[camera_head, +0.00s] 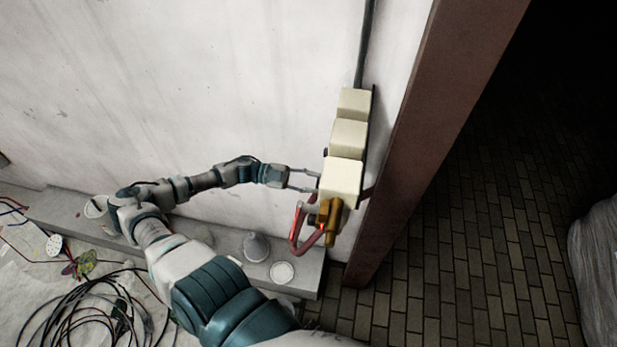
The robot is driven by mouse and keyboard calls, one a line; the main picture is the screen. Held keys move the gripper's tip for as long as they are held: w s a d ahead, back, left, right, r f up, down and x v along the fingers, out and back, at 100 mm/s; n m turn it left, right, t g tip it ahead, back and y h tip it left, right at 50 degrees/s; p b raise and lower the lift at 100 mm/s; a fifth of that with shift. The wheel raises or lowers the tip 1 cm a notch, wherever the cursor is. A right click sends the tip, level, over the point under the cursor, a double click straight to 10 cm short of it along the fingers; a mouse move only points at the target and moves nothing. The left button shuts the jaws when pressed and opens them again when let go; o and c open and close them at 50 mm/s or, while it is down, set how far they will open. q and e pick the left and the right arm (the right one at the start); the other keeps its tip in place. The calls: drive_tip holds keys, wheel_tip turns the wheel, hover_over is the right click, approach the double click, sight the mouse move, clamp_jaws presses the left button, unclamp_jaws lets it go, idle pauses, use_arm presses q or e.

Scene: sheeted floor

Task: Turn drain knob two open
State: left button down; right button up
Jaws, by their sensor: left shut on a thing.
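Three cream boxes sit one above another on the wall: a top box (354,102), a middle box (348,137) and a lowest box (341,176). My left gripper (316,183) reaches the left side of the lowest box, its two thin fingers a little apart. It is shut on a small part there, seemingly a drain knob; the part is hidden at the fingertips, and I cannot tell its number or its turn. A brass fitting (331,221) and a red bent pipe (306,243) are below the lowest box. My right gripper is not in view.
A brown post (432,130) stands just right of the boxes. Below, a grey ledge (210,235) carries a grey cone-shaped item (255,246) and a white round lid (282,272). Black cables (75,310) lie coiled at lower left.

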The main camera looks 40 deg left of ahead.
use_arm(q)
drive_tip(key=shift+s+d+f+m+p, duration=0.1)
drive_tip(key=shift+m+p, duration=0.4)
drive_tip(key=shift+m, duration=1.65)
drive_tip(key=shift+d+f+m+p, duration=0.1)
drive_tip(key=shift+m+p, duration=0.35)
drive_tip(key=shift+m, duration=1.7)
drive_tip(key=c, duration=1)
unclamp_jaws()
drive_tip(key=shift+o, duration=1)
drive_tip(key=shift+d, duration=0.25)
drive_tip(key=v, duration=1.1)
drive_tip(key=shift+a, duration=0.45)
